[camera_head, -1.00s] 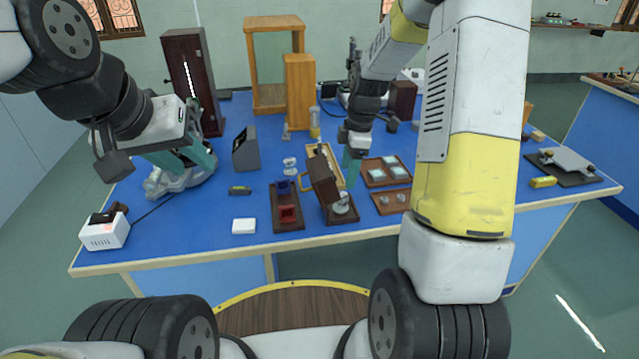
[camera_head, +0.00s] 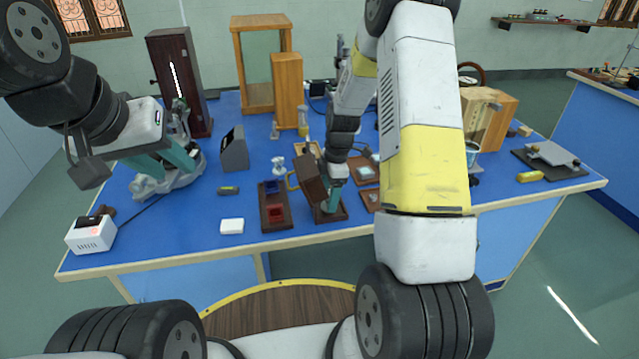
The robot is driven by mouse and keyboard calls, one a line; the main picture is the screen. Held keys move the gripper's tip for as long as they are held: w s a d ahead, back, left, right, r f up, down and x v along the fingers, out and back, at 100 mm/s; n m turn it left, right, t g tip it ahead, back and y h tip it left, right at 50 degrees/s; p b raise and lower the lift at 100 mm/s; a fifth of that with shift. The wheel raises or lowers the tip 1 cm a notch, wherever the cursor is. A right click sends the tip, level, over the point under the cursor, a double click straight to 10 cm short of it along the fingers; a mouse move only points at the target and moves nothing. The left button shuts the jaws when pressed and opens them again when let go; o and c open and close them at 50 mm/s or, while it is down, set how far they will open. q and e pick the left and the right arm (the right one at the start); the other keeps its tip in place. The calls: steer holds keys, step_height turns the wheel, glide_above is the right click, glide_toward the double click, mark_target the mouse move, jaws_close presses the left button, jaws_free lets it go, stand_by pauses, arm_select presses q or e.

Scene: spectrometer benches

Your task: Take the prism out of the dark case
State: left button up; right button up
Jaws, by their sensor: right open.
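The dark case (camera_head: 314,216) stands near the front middle of the blue table, its brown lid (camera_head: 312,178) raised and leaning to the left. My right gripper (camera_head: 332,203) reaches down from behind into the case, beside the lid, with its fingers open. The prism cannot be made out; the fingers cover the place inside the case where a pale, clear item showed earlier. Whether the fingers touch anything is too small to tell. My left gripper (camera_head: 165,158) is open and empty over the left part of the table, above a grey instrument (camera_head: 165,183).
A dark tray with red and blue pieces (camera_head: 275,213) stands just left of the case. A white block (camera_head: 232,226) and white box (camera_head: 90,233) lie further left. Brown trays (camera_head: 366,173) sit to the right, partly behind my arm. Tall wooden cabinets (camera_head: 288,90) stand behind.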

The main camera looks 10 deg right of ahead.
steer(key=shift+c, duration=0.3)
jaws_close()
